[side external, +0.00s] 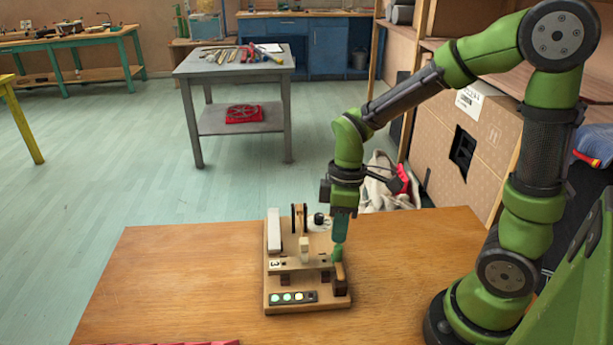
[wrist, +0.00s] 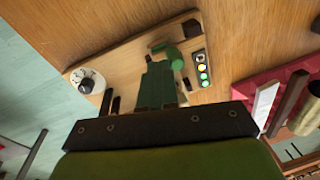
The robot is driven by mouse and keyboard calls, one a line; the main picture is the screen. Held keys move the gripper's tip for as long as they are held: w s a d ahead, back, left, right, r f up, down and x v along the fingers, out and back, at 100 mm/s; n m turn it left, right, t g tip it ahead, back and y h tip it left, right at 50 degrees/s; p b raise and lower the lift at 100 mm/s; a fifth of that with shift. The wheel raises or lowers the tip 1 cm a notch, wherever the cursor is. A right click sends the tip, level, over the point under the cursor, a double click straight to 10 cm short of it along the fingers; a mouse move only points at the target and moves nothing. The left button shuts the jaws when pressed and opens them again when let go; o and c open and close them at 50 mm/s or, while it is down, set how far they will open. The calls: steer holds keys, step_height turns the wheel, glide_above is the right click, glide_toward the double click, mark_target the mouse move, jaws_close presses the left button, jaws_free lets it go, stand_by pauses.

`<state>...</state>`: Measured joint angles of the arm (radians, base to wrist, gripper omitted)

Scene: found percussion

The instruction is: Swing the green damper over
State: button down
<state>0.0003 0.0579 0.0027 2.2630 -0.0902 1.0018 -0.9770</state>
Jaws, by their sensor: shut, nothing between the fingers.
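The green damper (side external: 338,251) is a small green piece on the right side of a wooden instrument board (side external: 283,307). In the wrist view the damper (wrist: 176,58) shows as a rounded green knob with a short arm, partly hidden by my fingers. My gripper (side external: 340,236) points down over the right side of the board, its fingers together and empty. In the wrist view my gripper (wrist: 160,80) lies right beside the damper. I cannot tell whether they touch.
The board carries a row of lit lamps (side external: 293,297), a black knob (side external: 320,219), a pale upright bar (side external: 274,230) and a dark wooden block (side external: 340,285). The wooden table (side external: 180,270) is clear to the left. A red object (side external: 160,343) lies at its front edge.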

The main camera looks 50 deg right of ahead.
steer(key=shift+s+a+r, duration=0.15)
steer(key=shift+s+a, duration=0.05)
steer(key=shift+s+a+r, duration=0.5)
steer(key=shift+s+a, duration=0.05)
steer(key=shift+s+a+r, duration=0.4)
steer(key=shift+s+a, duration=0.4)
steer(key=s+a+f+t+h, duration=0.2)
steer(key=s+a+f, duration=0.1)
steer(key=s+a, duration=0.4)
steer(key=shift+a+f, duration=0.15)
steer(key=shift+f, duration=0.15)
steer(key=shift+s, duration=0.1)
steer(key=shift+r, duration=0.1)
stand_by(0.3)
